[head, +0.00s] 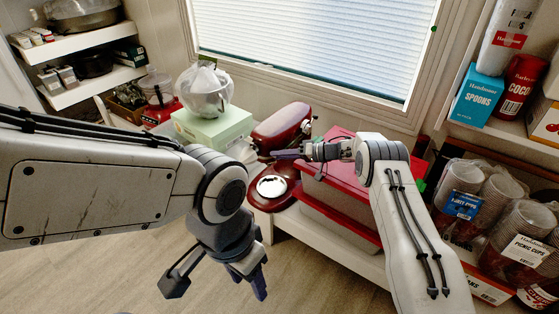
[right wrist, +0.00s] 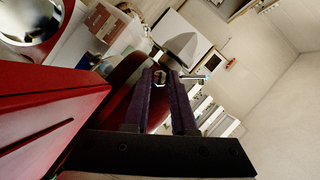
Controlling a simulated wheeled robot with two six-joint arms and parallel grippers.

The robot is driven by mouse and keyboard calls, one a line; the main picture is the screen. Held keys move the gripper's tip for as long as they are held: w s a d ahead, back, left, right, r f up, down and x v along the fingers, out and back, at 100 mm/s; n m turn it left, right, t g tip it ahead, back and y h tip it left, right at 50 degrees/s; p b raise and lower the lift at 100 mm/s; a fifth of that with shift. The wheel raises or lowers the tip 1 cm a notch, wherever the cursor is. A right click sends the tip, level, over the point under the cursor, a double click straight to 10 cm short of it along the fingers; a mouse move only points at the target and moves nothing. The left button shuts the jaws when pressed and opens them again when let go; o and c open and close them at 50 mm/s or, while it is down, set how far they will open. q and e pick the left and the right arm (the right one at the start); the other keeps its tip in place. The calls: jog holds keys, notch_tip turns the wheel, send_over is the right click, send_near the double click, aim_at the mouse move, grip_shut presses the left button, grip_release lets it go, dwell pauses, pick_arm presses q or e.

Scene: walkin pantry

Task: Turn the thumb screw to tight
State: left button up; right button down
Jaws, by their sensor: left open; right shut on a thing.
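A red stand mixer (head: 282,126) with its head tilted stands on the low shelf below the window. My right gripper (right wrist: 160,79) reaches across its front and is shut on a small metal part, seemingly the thumb screw (right wrist: 158,76), which shows between the fingertips in the right wrist view. In the head view the right gripper (head: 277,155) hides this part. I cannot tell how far the screw is turned. My left gripper (head: 216,284) is open and empty, hanging over the floor in front of the shelf, apart from the mixer.
A bin with a red lid (head: 335,205) stands close to the right of the mixer. A green box (head: 213,128) with a bagged white object (head: 205,88) is at left. Stacked cups (head: 500,190) fill the right shelf. The floor in front is clear.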

jog(key=shift+w+d+r+m, duration=0.1)
jog(key=shift+w+d+m, duration=0.2)
jog(key=shift+b, duration=0.3)
jog(key=c, duration=0.8)
grip_release()
jog(key=shift+c, duration=0.2)
jog(key=shift+o, duration=0.5)
jog(key=shift+s+a, duration=0.15)
jog(key=p+v, duration=0.1)
jog(key=v, duration=0.4)
jog(key=p+v, duration=0.1)
jog(key=v, duration=0.4)
jog(key=shift+d+p, duration=0.3)
